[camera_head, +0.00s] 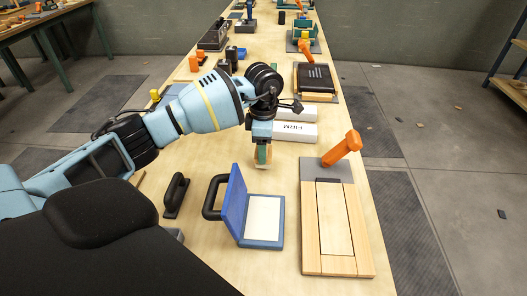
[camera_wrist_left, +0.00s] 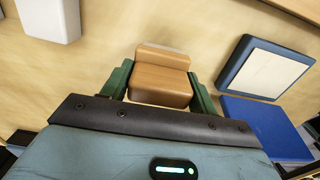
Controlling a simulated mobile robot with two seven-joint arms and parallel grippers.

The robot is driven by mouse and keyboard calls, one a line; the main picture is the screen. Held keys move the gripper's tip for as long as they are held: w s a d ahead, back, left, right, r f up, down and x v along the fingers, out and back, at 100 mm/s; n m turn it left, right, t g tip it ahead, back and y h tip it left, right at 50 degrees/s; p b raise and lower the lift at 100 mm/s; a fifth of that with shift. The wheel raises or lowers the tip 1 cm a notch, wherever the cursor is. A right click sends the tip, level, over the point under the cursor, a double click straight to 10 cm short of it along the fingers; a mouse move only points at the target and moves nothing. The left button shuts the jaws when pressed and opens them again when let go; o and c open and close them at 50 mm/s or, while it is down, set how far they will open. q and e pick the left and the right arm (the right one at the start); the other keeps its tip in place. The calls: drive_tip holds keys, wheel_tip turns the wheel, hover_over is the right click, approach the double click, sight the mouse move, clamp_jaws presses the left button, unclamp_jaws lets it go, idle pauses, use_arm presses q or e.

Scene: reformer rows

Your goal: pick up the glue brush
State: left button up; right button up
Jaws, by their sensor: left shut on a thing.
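In the left wrist view the glue brush (camera_wrist_left: 163,78) is a stepped wooden block between the two green fingers of my left gripper (camera_wrist_left: 160,88). The fingers are shut on its sides. I cannot make out bristles, and I cannot tell whether its lower end touches the table. My right gripper is not in view.
A blue case (camera_head: 262,243) stands open close by on the wooden table (camera_head: 190,240). A black handled tool (camera_head: 176,195) lies to its left. White boxes (camera_head: 296,132) stand behind. A wooden panel with an orange-handled tool (camera_head: 343,148) is at right.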

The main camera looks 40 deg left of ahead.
use_arm(q)
wheel_tip(320, 180, up, 8)
idle(0.4)
drive_tip(key=o, duration=0.4)
drive_tip(key=shift+c, duration=1.3)
